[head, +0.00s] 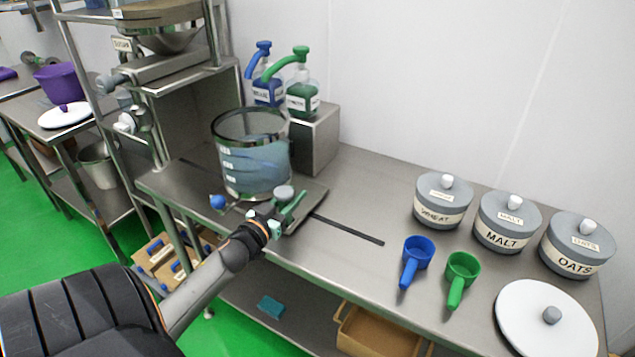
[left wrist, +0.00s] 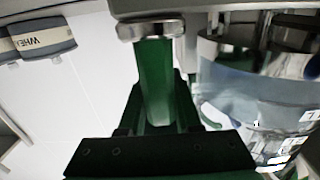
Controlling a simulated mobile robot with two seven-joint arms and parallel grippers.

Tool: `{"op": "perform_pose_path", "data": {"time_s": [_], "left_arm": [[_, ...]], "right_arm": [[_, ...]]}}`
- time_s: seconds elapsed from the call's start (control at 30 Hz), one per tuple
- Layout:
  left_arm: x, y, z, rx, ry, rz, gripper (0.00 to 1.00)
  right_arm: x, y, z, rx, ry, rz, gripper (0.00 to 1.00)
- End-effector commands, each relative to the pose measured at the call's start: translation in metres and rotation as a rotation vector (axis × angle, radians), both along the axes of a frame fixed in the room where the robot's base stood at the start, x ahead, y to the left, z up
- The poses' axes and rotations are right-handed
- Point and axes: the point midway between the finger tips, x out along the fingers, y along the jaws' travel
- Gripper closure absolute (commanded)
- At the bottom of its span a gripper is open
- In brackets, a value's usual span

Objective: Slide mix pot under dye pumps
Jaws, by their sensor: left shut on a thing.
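The mix pot (head: 252,175) is a clear, marked vessel with a dark rim, standing on a flat metal base (head: 312,194) on the steel table. My left gripper (head: 284,205) is at the pot's front right, shut on an upright handle with a grey cap (head: 284,192). In the left wrist view the handle (left wrist: 155,85) stands between the dark fingers, with the pot (left wrist: 255,90) at right. The blue dye pump (head: 267,90) and green dye pump (head: 302,98) stand on a metal box behind the pot. Their nozzles point left, above the pot's rear rim in the picture. My right gripper is out of view.
A dark slot or rail (head: 350,231) runs right from the pot. Right of it lie a blue scoop (head: 416,258), a green scoop (head: 461,275), several lidded grain tubs (head: 508,222) and a white lid (head: 545,318). A steel rack (head: 130,100) stands left.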

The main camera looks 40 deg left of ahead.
Motion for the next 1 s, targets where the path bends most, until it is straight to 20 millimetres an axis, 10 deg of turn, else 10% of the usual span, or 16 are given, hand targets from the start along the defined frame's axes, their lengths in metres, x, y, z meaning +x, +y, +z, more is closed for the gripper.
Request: {"op": "perform_pose_path", "data": {"time_s": [0.6,0.63,1.0], "left_arm": [[-0.006,0.024,-0.001,-0.001,0.000,-0.003,1.00],[-0.006,0.024,-0.001,-0.001,0.000,-0.003,0.67],[-0.006,0.024,-0.001,-0.001,0.001,-0.002,0.38]], "right_arm": [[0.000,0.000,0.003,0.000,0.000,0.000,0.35],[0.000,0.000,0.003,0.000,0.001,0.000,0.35],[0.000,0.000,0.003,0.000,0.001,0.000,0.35]]}}
